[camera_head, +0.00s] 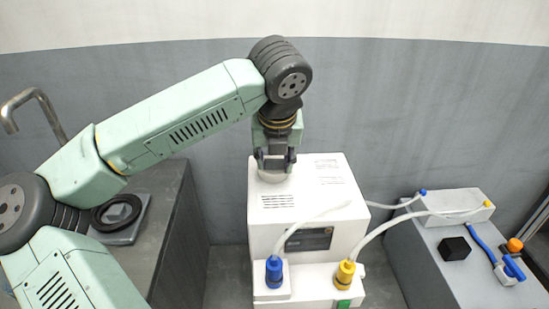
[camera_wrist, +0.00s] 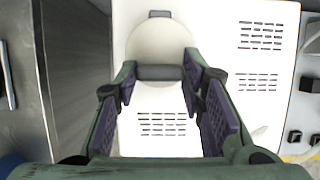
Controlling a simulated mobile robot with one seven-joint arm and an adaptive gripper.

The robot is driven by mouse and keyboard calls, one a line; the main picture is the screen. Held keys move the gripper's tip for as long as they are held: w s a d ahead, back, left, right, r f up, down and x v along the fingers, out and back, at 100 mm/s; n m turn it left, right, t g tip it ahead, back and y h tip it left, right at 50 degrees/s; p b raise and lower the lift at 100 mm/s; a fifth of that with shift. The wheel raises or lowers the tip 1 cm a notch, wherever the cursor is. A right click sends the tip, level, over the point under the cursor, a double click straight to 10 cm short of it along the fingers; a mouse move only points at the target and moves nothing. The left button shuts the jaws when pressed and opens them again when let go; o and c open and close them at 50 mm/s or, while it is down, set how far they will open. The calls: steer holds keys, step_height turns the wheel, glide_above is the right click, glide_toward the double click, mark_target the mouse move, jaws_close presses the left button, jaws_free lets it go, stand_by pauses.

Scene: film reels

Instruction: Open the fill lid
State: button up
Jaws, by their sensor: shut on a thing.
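The white machine (camera_head: 320,195) stands in the middle of the head view, with the round off-white fill lid (camera_head: 272,177) on its top at the left. In the wrist view the lid (camera_wrist: 162,42) shows as a pale disc with a dark grey tab (camera_wrist: 160,14) at its far edge. A dark grey bar-shaped handle (camera_wrist: 159,73) lies at its near edge. My gripper (camera_head: 275,160) is above the lid, pointing down. In the wrist view my gripper's fingers (camera_wrist: 160,75) are shut on the handle, one on each side. The lid looks flat on the machine top.
White hoses run from a blue connector (camera_head: 274,272) and a yellow connector (camera_head: 345,274) on the machine's front to a white box (camera_head: 453,206) on the right counter. A black cube (camera_head: 454,248) sits there. A black reel (camera_head: 117,213) lies on the left counter.

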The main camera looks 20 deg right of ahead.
jaws_close()
steer(key=shift+r, duration=0.15)
steer(key=r+g+p, duration=0.1)
steer(key=w+r+g+p, duration=0.1)
steer(key=p, duration=0.1)
steer(key=shift+w+d+g+y, duration=0.2)
steer(key=shift+w+g+y, duration=0.1)
steer(key=shift+g, duration=0.1)
steer(key=shift+w+d+r+g+p, duration=0.1)
steer(key=shift+w+r+g+p, duration=0.35)
steer(key=shift+g+p, duration=0.6)
steer(key=shift+w+d+r+g+y+p, duration=0.15)
steer(key=shift+w+g+y+p, duration=0.15)
steer(key=shift+w+g+p, duration=0.35)
steer(key=shift+w+d+r+g+y, duration=0.1)
steer(key=shift+w+g+y, duration=0.1)
steer(key=shift+w+g, duration=0.55)
steer(key=shift+w+d+g+y, duration=0.1)
steer(key=shift+w+g+y, duration=0.15)
steer(key=shift+g, duration=0.8)
steer(key=shift+w, duration=0.2)
